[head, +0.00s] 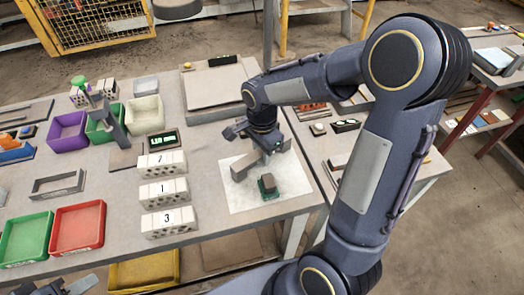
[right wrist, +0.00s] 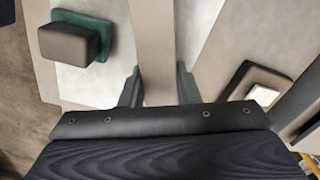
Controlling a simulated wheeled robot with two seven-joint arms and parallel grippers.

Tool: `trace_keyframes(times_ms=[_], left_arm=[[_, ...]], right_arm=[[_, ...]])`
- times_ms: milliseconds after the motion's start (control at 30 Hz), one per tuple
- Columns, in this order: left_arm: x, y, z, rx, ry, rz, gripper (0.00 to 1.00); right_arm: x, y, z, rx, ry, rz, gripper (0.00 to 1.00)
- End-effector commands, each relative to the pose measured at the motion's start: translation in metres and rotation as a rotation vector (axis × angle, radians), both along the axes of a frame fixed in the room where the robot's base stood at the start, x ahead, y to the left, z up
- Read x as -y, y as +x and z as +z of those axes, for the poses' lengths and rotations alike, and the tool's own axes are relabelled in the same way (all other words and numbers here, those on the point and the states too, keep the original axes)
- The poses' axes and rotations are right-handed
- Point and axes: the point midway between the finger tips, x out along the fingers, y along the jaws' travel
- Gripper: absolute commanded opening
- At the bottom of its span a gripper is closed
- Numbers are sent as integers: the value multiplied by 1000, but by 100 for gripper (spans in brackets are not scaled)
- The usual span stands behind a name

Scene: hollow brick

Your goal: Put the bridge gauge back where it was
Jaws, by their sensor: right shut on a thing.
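My right gripper (head: 264,146) is above the white sheet (head: 292,194) at the right of the table. It is shut on a grey bar-like piece, which I take to be the bridge gauge (head: 246,166). In the right wrist view the gauge (right wrist: 156,40) runs up between the two fingers (right wrist: 158,90). Its far end is out of that picture. I cannot tell whether it touches the sheet. Dark parts that look like my left gripper (head: 58,288) show at the bottom left edge, mostly cut off.
A green piece with a brown block (head: 267,185) sits on the sheet close beside the gauge; the wrist view shows it too (right wrist: 75,42). Numbered white hollow bricks (head: 165,192) stand to the left.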

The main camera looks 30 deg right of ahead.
Motion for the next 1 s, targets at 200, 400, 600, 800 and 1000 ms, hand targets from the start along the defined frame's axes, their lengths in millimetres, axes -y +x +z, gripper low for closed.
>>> trace_keyframes(times_ms=[200, 400, 600, 800, 1000], left_arm=[[0, 0, -3, 0, 0, 0, 36], [0, 0, -3, 0, 0, 0, 36], [0, 0, -1, 0, 0, 0, 36], [0, 0, 2, 0, 0, 0, 36], [0, 0, 5, 0, 0, 0, 36]], right_arm=[[0, 0, -3, 0, 0, -1, 37], [0, 0, -3, 0, 0, 0, 51], [0, 0, -1, 0, 0, 0, 51], [0, 1, 21, 6, 1, -1, 51], [0, 1, 66, 7, 1, 0, 51]])
